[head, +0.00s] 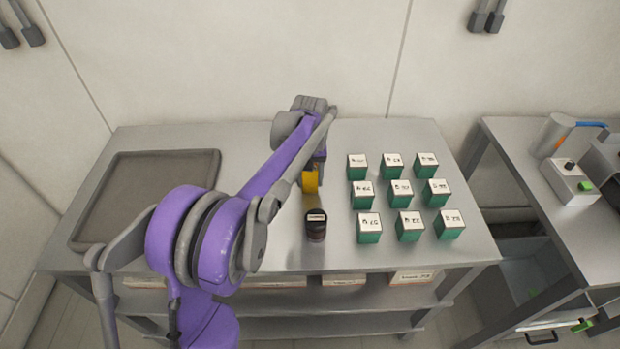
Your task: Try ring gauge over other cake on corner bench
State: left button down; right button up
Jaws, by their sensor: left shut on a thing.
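My left gripper (315,172) is over the middle of the steel bench (265,142), seen from behind and partly hidden by its own arm. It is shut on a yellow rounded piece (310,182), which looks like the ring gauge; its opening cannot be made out. A short dark round piece (316,228) with a pale label band stands upright on the bench, nearer the front edge and apart from the yellow piece. It may be a cake; I cannot tell for sure. My right gripper is not in view.
Several green blocks with white labelled tops (401,190) stand in rows right of the gripper. A dark shallow tray (205,158) lies at the bench's left. A second bench (520,135) with a small white device (570,183) stands right, across a gap.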

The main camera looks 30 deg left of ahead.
pick_arm(q)
jog(key=shift+r, duration=0.15)
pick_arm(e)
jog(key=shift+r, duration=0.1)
pick_arm(q)
jog(key=shift+r+p, duration=2.25)
jog(key=shift+r, duration=2.55)
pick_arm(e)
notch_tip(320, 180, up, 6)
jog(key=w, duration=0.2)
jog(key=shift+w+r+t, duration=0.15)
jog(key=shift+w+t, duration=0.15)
